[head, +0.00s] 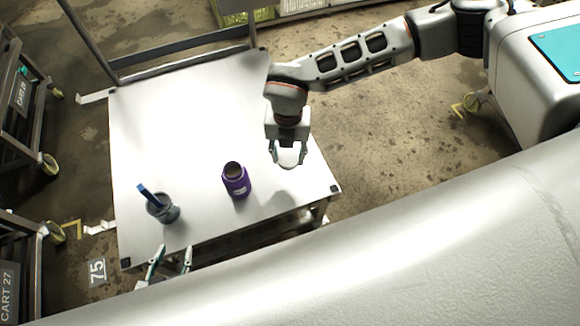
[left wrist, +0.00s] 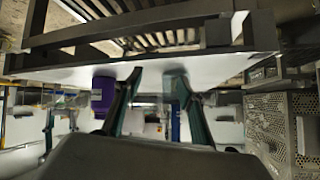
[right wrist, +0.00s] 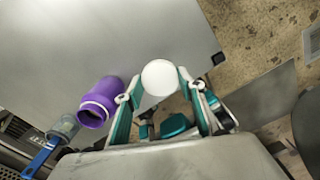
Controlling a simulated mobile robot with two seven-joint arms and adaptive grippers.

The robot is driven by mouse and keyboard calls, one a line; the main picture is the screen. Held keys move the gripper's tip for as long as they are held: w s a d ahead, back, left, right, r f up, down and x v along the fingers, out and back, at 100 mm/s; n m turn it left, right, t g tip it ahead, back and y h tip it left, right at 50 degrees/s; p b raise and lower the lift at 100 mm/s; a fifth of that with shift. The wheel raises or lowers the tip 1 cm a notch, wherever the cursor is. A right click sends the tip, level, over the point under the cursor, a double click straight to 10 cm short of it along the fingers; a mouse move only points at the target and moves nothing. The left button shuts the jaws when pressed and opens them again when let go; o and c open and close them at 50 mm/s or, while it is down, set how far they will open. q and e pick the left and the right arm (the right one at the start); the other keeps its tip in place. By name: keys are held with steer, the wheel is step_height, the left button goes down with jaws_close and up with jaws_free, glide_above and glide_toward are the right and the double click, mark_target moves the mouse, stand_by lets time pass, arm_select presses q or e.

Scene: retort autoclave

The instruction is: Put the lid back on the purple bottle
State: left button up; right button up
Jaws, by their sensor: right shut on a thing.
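The purple bottle (head: 236,182) stands upright and uncapped on the white table, its dark mouth facing up. It also shows left of the fingers in the left wrist view (left wrist: 103,95) and left of the gripper in the right wrist view (right wrist: 100,102). My right gripper (head: 288,150) is shut on the white round lid (right wrist: 160,77), held above the table to the right of the bottle and apart from it. My left gripper (head: 171,260) is open and empty at the table's front edge, nearer the camera than the bottle; its fingers (left wrist: 152,85) show spread apart.
A grey cup (head: 163,210) with a blue item (head: 148,194) in it stands left of the bottle. The white table (head: 180,120) is otherwise mostly clear, with a dark rail along its back. Carts stand at the far left.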

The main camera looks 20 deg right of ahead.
mark_target(288, 159)
step_height(288, 159, up, 10)
steer(key=p, duration=0.1)
stand_by(0.4)
